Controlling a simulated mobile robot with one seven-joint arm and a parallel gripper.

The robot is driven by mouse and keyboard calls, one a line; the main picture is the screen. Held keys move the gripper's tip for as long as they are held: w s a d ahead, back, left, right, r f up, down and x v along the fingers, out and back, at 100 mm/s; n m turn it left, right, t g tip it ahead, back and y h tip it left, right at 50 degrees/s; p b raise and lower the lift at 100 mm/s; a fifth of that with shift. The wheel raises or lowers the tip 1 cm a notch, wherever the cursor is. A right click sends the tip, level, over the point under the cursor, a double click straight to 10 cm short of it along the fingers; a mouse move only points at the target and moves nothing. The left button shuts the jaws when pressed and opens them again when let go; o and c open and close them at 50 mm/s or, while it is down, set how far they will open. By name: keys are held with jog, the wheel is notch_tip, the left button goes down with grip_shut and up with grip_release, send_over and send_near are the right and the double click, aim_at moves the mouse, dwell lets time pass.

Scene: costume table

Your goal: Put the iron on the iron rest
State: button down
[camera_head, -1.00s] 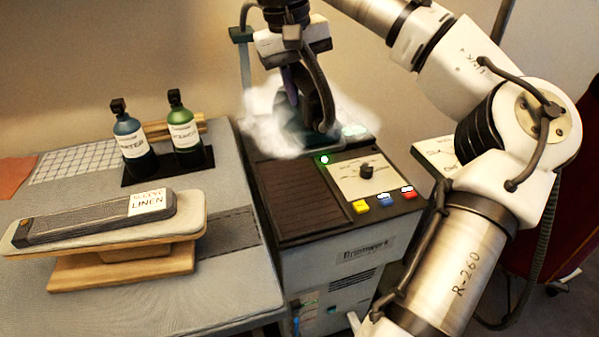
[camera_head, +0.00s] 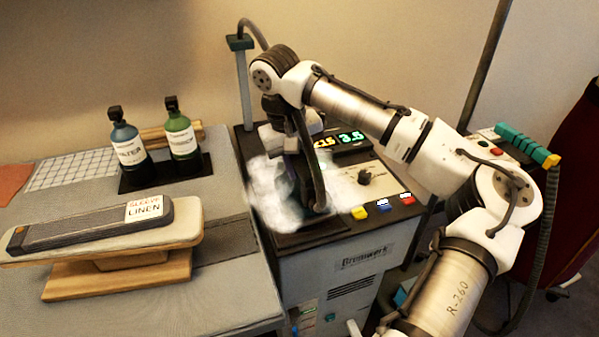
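The iron (camera_head: 298,182) is dark and partly hidden by white steam and by my wrist. My gripper (camera_head: 290,152) is shut on its handle, though the fingertips are mostly hidden. The iron is over the iron rest, a dark brown plate (camera_head: 308,238) on top of the grey machine. Only the front and part of the edge of the rest show. Steam hides the iron's sole, so I cannot tell whether it touches the rest or hovers just above it.
The station (camera_head: 350,262) has yellow, blue and red buttons, a knob and lit displays (camera_head: 351,137). On the left, a grey table (camera_head: 230,285) bears a sleeve board (camera_head: 100,230) and two bottles (camera_head: 180,135). A post (camera_head: 243,85) stands behind.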

aim_at(289, 180)
jog(key=shift+f, duration=1.15)
jog(key=shift+f, duration=0.1)
jog(key=c, duration=1.1)
grip_release()
notch_tip(289, 180, up, 12)
jog(key=a, duration=0.2)
jog(key=shift+s, duration=0.4)
jog(key=shift+a, duration=0.1)
